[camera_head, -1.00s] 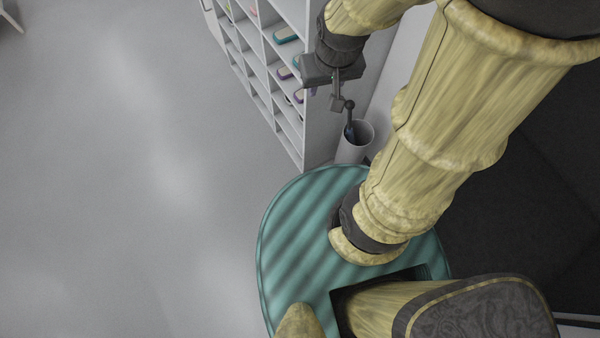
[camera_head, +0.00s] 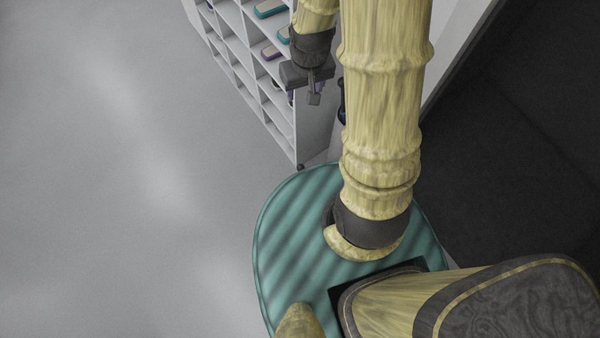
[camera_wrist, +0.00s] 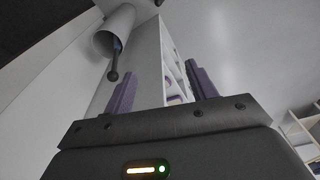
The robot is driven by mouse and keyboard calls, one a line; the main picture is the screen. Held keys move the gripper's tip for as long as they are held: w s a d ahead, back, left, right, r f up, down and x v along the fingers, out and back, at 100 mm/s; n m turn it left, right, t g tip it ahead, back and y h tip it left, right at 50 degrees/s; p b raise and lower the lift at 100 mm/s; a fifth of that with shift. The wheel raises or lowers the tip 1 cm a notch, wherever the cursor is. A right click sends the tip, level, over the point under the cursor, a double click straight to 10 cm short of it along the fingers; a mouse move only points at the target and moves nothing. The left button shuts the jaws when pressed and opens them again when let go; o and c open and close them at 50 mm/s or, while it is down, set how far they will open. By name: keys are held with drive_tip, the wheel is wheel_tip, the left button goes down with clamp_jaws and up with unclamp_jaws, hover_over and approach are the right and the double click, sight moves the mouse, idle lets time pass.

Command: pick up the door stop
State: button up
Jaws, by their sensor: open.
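I cannot make out a door stop for sure in either view. A small dark thing (camera_head: 300,167) lies at the foot of the shelf's near corner in the head view; it is too small to identify. My gripper (camera_head: 312,98) is in front of the shelf's end panel, well above the floor. In the wrist view my gripper (camera_wrist: 163,78) shows two purple fingers spread apart, with nothing between them.
A white shelf (camera_head: 312,125) with several compartments holding shoe-like items stands beside my gripper. In the wrist view, a grey cylindrical bin (camera_wrist: 112,32) holds a dark stick with a ball end (camera_wrist: 113,74). Open grey floor (camera_head: 120,200) lies to the left.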

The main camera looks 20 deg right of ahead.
wheel_tip(320, 180, down, 23)
drive_tip(key=w+g+b, duration=0.1)
drive_tip(key=w+b, duration=0.1)
drive_tip(key=b, duration=0.9)
drive_tip(key=n+b, duration=0.1)
drive_tip(key=b, duration=0.8)
hover_over(301, 167)
wheel_tip(301, 167, down, 19)
drive_tip(key=shift+f+g, duration=0.15)
drive_tip(key=shift+g, duration=0.25)
wheel_tip(301, 167, down, 11)
drive_tip(key=b, duration=0.4)
drive_tip(key=shift+f, duration=0.55)
drive_tip(key=f+b, duration=0.3)
drive_tip(key=f, duration=0.2)
drive_tip(key=shift+w+f, duration=0.15)
drive_tip(key=shift+w, duration=0.05)
